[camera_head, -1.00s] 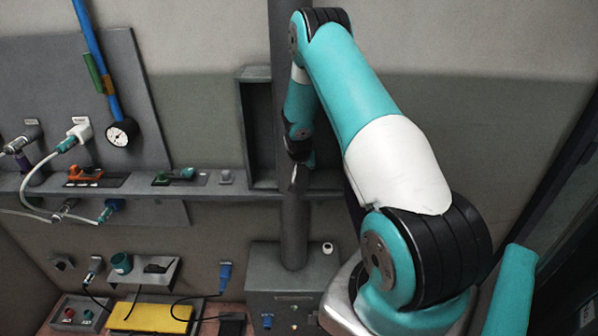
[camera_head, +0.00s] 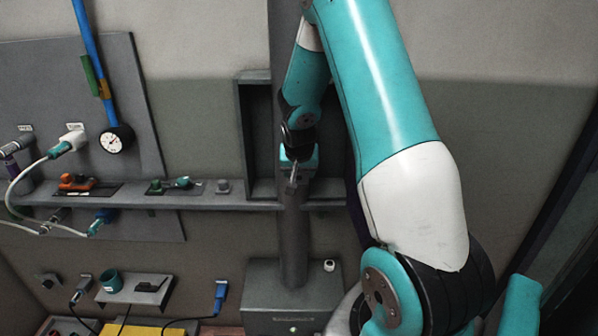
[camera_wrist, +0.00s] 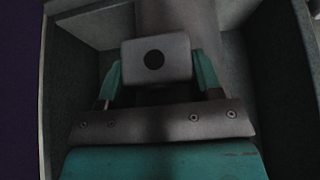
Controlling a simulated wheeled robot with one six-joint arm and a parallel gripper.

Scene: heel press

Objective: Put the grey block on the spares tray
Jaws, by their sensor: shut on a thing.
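A grey block (camera_wrist: 157,62) with a round dark hole in its face sits between the two teal fingers of my gripper (camera_wrist: 158,78) in the wrist view. The gripper is shut on it. In the head view my gripper (camera_head: 293,178) hangs in front of the wall niche and the grey column; the block is too small to make out there. A small pale wall tray (camera_head: 132,299) at the lower left holds a teal cup and a dark item. No label shows whether it is the spares tray.
A long grey ledge (camera_head: 240,201) carries orange and teal parts on dark plates and a small grey piece (camera_head: 222,186). The open niche (camera_head: 256,130) has raised side walls around my gripper. A grey box (camera_head: 275,295) stands below.

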